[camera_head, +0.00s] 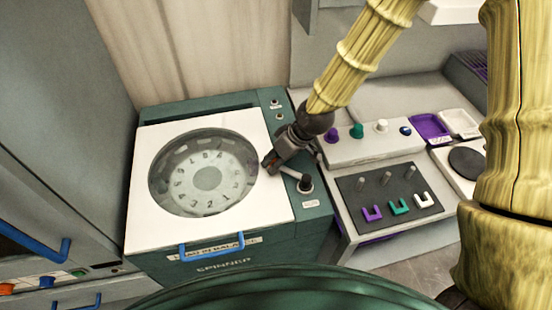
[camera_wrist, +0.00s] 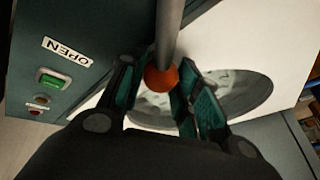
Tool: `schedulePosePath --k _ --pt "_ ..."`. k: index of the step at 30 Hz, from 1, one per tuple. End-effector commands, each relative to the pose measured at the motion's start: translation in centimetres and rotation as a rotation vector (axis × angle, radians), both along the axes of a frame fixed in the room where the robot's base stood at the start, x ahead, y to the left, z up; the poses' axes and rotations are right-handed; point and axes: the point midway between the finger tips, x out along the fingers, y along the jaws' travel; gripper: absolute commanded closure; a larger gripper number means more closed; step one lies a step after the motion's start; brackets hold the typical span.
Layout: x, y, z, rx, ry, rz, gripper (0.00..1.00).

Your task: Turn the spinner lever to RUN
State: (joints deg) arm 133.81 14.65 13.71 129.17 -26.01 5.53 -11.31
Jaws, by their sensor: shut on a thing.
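The spinner (camera_head: 165,262) is a green cabinet with a white lid (camera_head: 145,195) and a round window showing a numbered rotor. Its lever is a grey rod (camera_head: 289,173) on a dark pivot (camera_head: 305,184) at the lid's right; it points left and slightly back, over the lid's edge. In the wrist view the rod (camera_wrist: 169,35) ends in an orange ball (camera_wrist: 162,78). My gripper (camera_head: 270,163) is shut on that ball, which sits between the fingers (camera_wrist: 160,88). A small white label (camera_head: 310,203) lies by the pivot, too small to read.
A blue handle (camera_head: 212,246) crosses the spinner's front. To the right are a panel with coloured knobs (camera_head: 370,146), a dark board with upright pegs (camera_head: 388,200), and purple (camera_head: 430,127) and white trays. In the wrist view, a green button (camera_wrist: 53,80) sits below an OPEN label (camera_wrist: 66,51).

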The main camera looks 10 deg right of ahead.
Motion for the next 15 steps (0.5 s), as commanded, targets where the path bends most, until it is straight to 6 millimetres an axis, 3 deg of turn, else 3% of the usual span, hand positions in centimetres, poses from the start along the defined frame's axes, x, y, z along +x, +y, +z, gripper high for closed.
schedulePosePath --k 11,12,15 --pt "0.11 0.17 0.15 0.001 -0.003 0.005 1.00" --pt "0.11 0.17 0.15 0.001 -0.003 0.005 0.60" --pt "0.08 0.16 0.12 0.001 -0.002 0.004 0.46"
